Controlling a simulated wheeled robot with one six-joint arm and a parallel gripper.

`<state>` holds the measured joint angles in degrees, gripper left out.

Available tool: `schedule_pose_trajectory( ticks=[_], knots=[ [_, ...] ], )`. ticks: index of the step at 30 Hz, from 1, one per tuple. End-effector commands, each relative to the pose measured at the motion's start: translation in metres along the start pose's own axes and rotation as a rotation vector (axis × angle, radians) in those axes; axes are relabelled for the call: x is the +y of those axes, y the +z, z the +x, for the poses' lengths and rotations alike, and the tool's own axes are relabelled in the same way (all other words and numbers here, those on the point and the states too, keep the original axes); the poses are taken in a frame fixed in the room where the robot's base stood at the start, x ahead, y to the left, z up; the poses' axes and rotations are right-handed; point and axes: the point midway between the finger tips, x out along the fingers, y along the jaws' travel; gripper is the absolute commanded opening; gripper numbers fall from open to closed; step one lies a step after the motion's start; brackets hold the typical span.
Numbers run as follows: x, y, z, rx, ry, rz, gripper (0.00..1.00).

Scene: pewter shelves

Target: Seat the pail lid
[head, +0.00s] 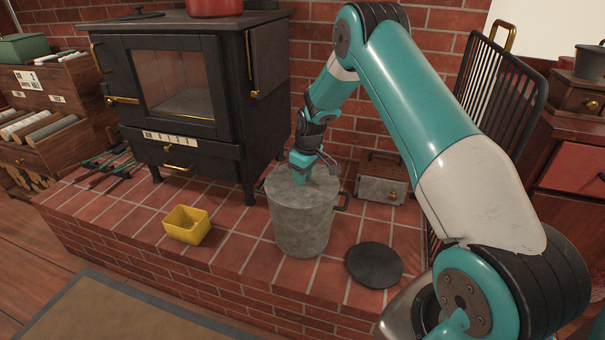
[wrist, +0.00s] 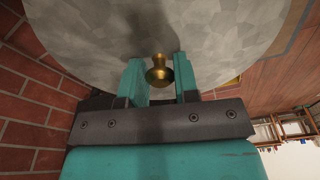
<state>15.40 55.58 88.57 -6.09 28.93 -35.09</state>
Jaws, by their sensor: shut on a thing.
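The grey galvanised pail (head: 300,232) stands upright on the brick hearth, with a dark handle on its right side. The round grey lid (head: 283,186) is at the pail's mouth and covers it. I cannot tell whether its rim is fully down or slightly raised. My gripper (head: 306,178) is above the lid, shut on its knob. In the wrist view the mottled lid (wrist: 90,45) fills the top, and the brass knob (wrist: 158,74) shows between my teal fingers (wrist: 160,84). The fingers hide part of the lid in the head view.
A yellow box (head: 187,225) sits left of the pail and a dark round disc (head: 374,265) lies to its right. A black stove (head: 190,90) stands behind left, a grey metal box (head: 383,180) behind right. Bare brick (head: 245,262) lies in front.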

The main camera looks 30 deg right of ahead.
Motion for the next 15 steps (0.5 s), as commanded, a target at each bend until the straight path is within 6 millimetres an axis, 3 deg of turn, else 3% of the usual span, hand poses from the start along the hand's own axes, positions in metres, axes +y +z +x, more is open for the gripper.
schedule_pose_trajectory(
  ticks=[7, 8, 9, 12, 15],
  knots=[
    [0.0003, -0.0005, -0.0006, 0.001, 0.001, 0.000, 0.00],
    [0.0003, -0.0005, -0.0006, 0.001, 0.001, 0.000, 0.31],
    [0.0003, -0.0005, -0.0006, 0.001, 0.001, 0.000, 0.40],
    [0.0002, -0.0004, -0.0006, 0.001, 0.001, 0.000, 0.58],
    [0.0002, -0.0003, -0.0004, 0.001, 0.001, 0.000, 0.58]
  ],
)
